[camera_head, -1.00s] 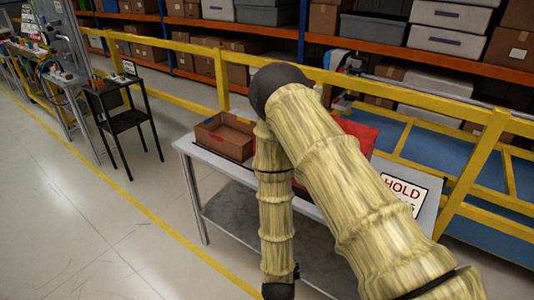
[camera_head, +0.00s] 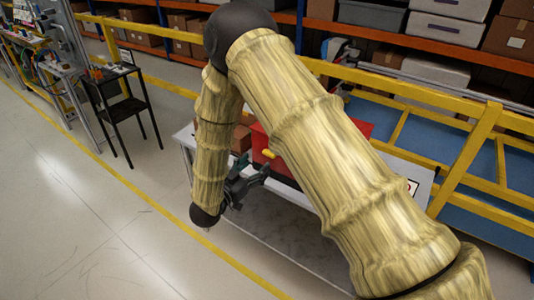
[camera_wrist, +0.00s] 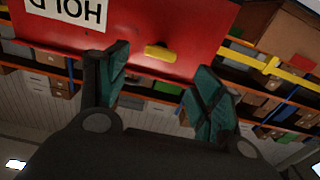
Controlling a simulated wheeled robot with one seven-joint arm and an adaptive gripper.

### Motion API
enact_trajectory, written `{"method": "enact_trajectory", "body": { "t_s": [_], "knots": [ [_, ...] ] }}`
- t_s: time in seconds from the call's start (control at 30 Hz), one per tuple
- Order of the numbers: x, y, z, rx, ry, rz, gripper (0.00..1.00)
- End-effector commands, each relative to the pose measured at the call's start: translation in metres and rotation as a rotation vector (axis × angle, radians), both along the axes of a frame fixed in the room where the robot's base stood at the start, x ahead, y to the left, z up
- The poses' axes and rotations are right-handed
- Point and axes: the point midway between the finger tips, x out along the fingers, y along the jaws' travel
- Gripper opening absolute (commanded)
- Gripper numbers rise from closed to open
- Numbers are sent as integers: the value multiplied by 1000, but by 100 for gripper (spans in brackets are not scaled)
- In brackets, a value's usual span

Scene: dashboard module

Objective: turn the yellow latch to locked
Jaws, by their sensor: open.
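The yellow latch (camera_head: 268,154) sits on the side of the red module (camera_head: 360,127) on the table. In the wrist view the latch (camera_wrist: 161,52) is a short bar lying nearly level on the red face (camera_wrist: 135,22), ahead of and between my fingers. My gripper (camera_head: 255,180) is open and empty, in front of that face and apart from the latch. In the wrist view its two dark green fingertips (camera_wrist: 162,80) stand on either side below the latch. My arm hides much of the module in the head view.
The table (camera_head: 300,197) has a cardboard box (camera_head: 242,138), partly hidden behind my arm. A yellow rail (camera_head: 470,160) and loaded shelves stand behind. A black stand (camera_head: 120,105) is at the left. The floor in front is clear.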

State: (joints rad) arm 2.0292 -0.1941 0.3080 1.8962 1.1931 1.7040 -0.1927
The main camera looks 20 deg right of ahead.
Motion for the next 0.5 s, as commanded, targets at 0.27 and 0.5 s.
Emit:
{"method": "enact_trajectory", "body": {
  "t_s": [0.27,0.5],
  "knots": [
    [28,-37,2,1,1,-1,66],
    [42,-54,1,1,-1,0,66]
  ]
}}
